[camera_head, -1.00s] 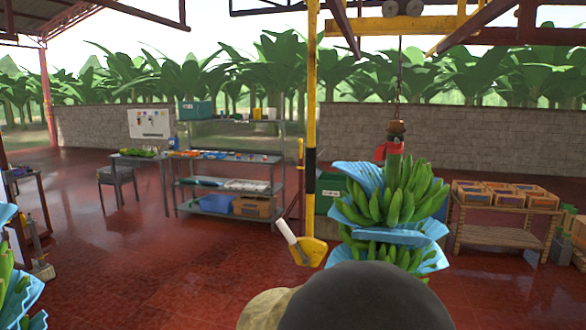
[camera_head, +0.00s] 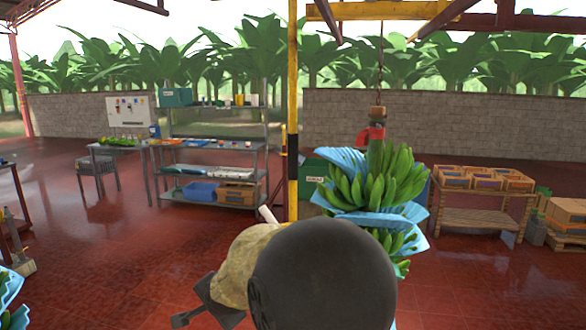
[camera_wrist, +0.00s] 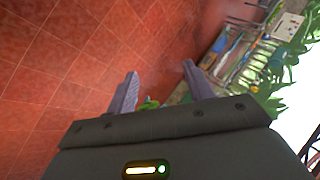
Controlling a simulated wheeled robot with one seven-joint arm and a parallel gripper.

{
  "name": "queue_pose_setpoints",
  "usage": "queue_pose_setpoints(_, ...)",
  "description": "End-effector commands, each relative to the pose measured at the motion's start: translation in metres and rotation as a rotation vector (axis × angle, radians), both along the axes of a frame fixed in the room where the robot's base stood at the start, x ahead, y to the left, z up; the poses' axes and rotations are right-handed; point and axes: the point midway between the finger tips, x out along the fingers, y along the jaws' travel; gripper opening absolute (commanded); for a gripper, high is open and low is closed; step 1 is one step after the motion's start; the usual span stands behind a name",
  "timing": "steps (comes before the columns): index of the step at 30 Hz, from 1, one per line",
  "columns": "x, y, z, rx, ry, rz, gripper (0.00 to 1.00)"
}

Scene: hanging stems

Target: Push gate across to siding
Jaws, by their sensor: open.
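A yellow overhead beam (camera_head: 390,11) runs along the top of the head view, above a yellow post with a black band (camera_head: 292,120). I cannot clearly make out which part is the gate or where the siding is. A white handle (camera_head: 267,213) shows by the post's foot; its lower part is hidden behind my arm. A banana bunch (camera_head: 372,190) with blue sheets hangs from a chain, right of the post. My gripper (camera_wrist: 156,69) is open and empty in the wrist view, above red floor. In the head view it is low, left of my arm, its fingertips unclear.
A metal shelf rack (camera_head: 215,160) and a small table (camera_head: 118,150) stand at the back left. A wooden rack with boxes (camera_head: 485,185) stands at the right. Another blue-wrapped bunch (camera_head: 10,300) is at the lower left edge. The red floor between is clear.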

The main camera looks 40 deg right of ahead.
Motion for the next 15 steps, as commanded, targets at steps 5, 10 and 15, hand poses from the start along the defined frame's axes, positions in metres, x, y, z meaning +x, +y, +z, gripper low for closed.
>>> queue_pose_setpoints(5,0.048,-0.053,0.055,0.294,-0.257,-0.382,0.52)
queue_pose_setpoints(10,0.077,-0.110,0.111,0.616,-0.524,-0.690,0.52)
queue_pose_setpoints(15,0.088,-0.173,0.171,0.974,-0.814,-0.936,0.52)
